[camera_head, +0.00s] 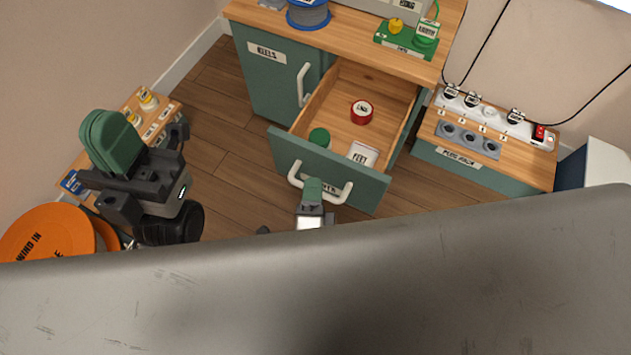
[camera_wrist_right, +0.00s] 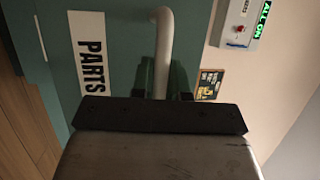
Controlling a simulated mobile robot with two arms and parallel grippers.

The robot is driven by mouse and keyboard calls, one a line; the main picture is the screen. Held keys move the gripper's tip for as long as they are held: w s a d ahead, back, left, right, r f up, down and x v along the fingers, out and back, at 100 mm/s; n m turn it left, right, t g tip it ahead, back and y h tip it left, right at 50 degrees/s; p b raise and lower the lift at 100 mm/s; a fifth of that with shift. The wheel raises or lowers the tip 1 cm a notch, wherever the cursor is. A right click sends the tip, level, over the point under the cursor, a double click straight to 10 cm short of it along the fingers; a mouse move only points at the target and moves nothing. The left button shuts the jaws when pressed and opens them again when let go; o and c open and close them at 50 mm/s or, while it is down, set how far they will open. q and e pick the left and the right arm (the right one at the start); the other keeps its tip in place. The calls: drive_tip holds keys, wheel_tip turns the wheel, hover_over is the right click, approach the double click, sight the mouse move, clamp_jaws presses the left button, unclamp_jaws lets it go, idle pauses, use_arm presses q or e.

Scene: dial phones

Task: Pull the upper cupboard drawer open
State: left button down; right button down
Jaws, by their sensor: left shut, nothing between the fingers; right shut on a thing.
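The upper cupboard drawer (camera_head: 330,168) stands pulled well out of the green cupboard (camera_head: 262,88), with its wooden inside showing. Its pale bar handle (camera_head: 338,194) is on the green front. My right gripper (camera_head: 312,190) is shut on this handle. The right wrist view shows the handle (camera_wrist_right: 164,45) running down between my dark fingers (camera_wrist_right: 163,92), beside a PARTS label (camera_wrist_right: 90,55). My left gripper (camera_head: 108,140) is shut and empty, raised at the left, away from the drawer.
The drawer holds a red roll (camera_head: 362,111), a green round thing (camera_head: 319,138) and a white labelled packet (camera_head: 362,154). A low bench (camera_head: 490,150) with plugs and sockets stands right of it. A small wooden bench (camera_head: 165,112) and an orange reel (camera_head: 48,232) are at the left.

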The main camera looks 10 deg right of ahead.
drive_tip(key=c, duration=1.1)
unclamp_jaws()
drive_tip(key=shift+c, duration=0.2)
drive_tip(key=shift+s, duration=0.1)
drive_tip(key=p+v, duration=0.1)
drive_tip(key=v, duration=0.9)
drive_tip(key=shift+s, duration=0.3)
drive_tip(key=shift+a+f, duration=0.1)
